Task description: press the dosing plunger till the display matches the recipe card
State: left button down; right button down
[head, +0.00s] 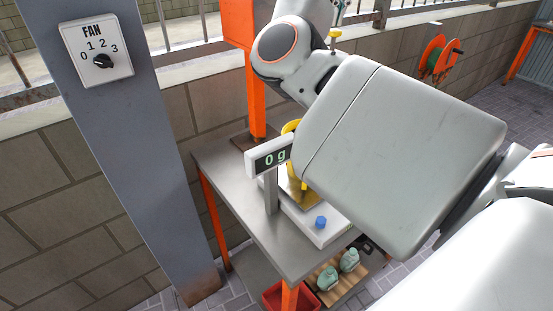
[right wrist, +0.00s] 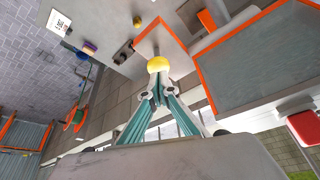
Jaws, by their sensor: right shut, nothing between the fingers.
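The display (head: 275,158) reads "0 g" on a post by a white scale (head: 318,232) on a steel table. A yellow vessel (head: 291,127) stands behind the display, mostly hidden by my right arm. A yellow knob on a thin rod (head: 335,33) shows above the arm; I cannot tell if it is the plunger. In the right wrist view my right gripper (right wrist: 158,92) is shut and empty, its teal fingers pointing at a yellow round knob (right wrist: 158,64). I cannot tell whether they touch. No readable recipe card shows. My left gripper is out of view.
A blue knob (head: 320,222) is on the scale. Below the table are a red bin (head: 280,297) and greenish lumps (head: 349,260) on a wooden rack. A grey post with a fan dial (head: 98,50) stands left. An orange reel (head: 436,55) is by the wall.

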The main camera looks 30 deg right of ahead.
jog(key=shift+f+b, duration=0.8)
jog(key=shift+f, duration=0.65)
jog(key=shift+r, duration=0.2)
jog(key=shift+r+p, duration=2.4)
jog(key=shift+r, duration=0.35)
